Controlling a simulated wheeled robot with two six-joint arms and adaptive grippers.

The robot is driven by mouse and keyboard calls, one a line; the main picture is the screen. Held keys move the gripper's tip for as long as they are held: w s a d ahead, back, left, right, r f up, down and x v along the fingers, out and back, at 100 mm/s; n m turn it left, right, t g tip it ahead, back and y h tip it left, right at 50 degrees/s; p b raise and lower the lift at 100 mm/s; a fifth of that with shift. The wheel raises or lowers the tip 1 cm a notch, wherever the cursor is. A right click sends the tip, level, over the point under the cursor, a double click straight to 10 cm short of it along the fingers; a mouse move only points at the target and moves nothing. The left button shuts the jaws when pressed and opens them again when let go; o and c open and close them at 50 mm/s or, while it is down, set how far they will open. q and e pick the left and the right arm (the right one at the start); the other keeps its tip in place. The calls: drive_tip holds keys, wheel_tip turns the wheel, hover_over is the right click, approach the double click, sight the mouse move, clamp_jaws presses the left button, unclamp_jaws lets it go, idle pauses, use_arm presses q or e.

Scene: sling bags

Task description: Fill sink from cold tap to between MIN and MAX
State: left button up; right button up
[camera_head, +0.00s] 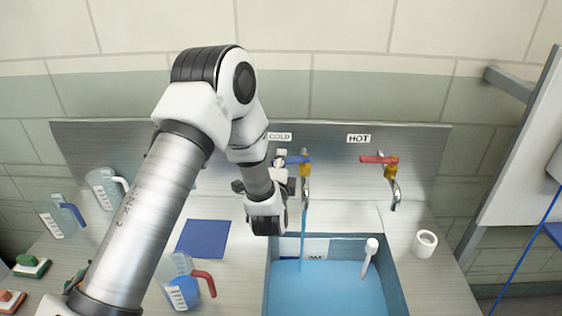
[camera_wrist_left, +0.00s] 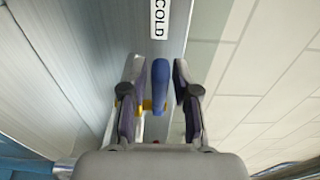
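The cold tap (camera_head: 306,178) has a blue lever (camera_head: 298,159), and a stream of water (camera_head: 303,232) runs from its spout into the sink (camera_head: 390,262). Blue water (camera_head: 325,288) covers the sink floor. A white level plate (camera_head: 314,249) on the back wall shows MAX just above the water surface; no MIN mark is readable. My left gripper (camera_head: 283,163) is at the cold lever. In the left wrist view, its fingers (camera_wrist_left: 158,70) are apart, with the blue lever (camera_wrist_left: 161,86) between them. Contact is unclear. My right gripper is not in view.
The hot tap (camera_head: 390,172) with a red lever is to the right. A white-headed stick (camera_head: 370,255) stands in the sink. A white cup (camera_head: 424,243) is right of it. A red-handled jug (camera_head: 182,285) and blue mat (camera_head: 203,238) lie left.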

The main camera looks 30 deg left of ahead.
use_arm(q)
clamp_jaws()
drive_tip(key=shift+a, duration=0.1)
drive_tip(key=m+h, duration=0.1)
drive_tip(key=h, duration=0.1)
drive_tip(key=w+a+m+t+h+p, duration=0.1)
drive_tip(key=m+h+p, duration=0.1)
drive_tip(key=h, duration=0.1)
drive_tip(key=shift+w+a+r+m+t+h, duration=0.1)
drive_tip(key=shift+w+a+m+t+h, duration=0.05)
drive_tip(key=shift+w+m+t+h, duration=0.2)
drive_tip(key=shift+o, duration=2)
unclamp_jaws()
drive_tip(key=shift+o, duration=0.8)
drive_tip(key=shift+w, duration=0.15)
